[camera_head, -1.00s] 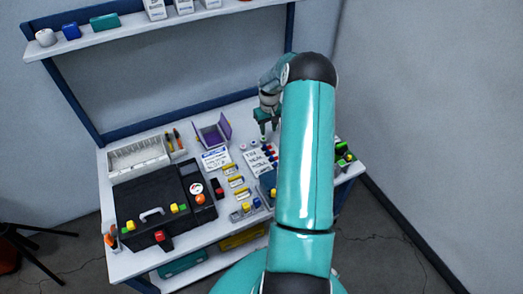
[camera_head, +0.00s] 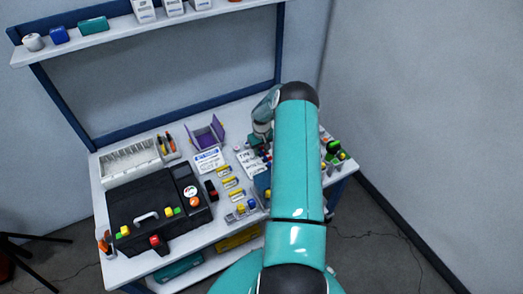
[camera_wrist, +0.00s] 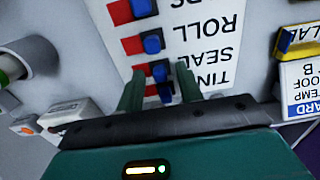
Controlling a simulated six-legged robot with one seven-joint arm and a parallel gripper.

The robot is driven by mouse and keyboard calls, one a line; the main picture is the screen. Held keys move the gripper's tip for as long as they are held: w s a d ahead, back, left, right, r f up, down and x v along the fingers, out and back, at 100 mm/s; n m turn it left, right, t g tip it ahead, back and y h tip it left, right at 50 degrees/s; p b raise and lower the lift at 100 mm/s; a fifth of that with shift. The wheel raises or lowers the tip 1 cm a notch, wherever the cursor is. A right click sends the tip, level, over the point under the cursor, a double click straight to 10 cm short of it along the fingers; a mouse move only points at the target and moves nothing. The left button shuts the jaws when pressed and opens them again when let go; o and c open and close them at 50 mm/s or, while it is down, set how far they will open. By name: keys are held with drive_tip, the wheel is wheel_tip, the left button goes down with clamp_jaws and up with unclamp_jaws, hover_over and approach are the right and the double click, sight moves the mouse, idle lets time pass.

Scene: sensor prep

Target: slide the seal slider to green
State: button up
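The white label panel (camera_wrist: 215,45) fills the middle of the wrist view, its words upside down, with SEAL and ROLL readable. A column of blue knobs with red patches on their left runs beside the words. The seal slider's blue knob (camera_wrist: 160,72) lies level with the SEAL row, with some red beside it; no green shows there. My gripper (camera_wrist: 160,70) is open, its two teal fingers on either side of the seal knob, with a gap on both sides. Whether they touch the panel cannot be told. In the head view my arm hides part of the panel (camera_head: 250,165).
Another blue knob (camera_wrist: 165,92) sits close below, between the fingers, and the ROLL knob (camera_wrist: 152,43) is just above. A black case (camera_head: 150,215) and a purple open box (camera_head: 206,134) stand on the workbench to the left. Green-topped items (camera_head: 333,150) stand at right.

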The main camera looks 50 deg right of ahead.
clamp_jaws()
drive_tip(key=shift+d, duration=0.1)
drive_tip(key=shift+s+d, duration=0.25)
drive_tip(key=shift+d, duration=0.45)
drive_tip(key=shift+s+d, duration=0.25)
drive_tip(key=shift+d, duration=0.45)
unclamp_jaws()
wheel_tip(320, 180, up, 14)
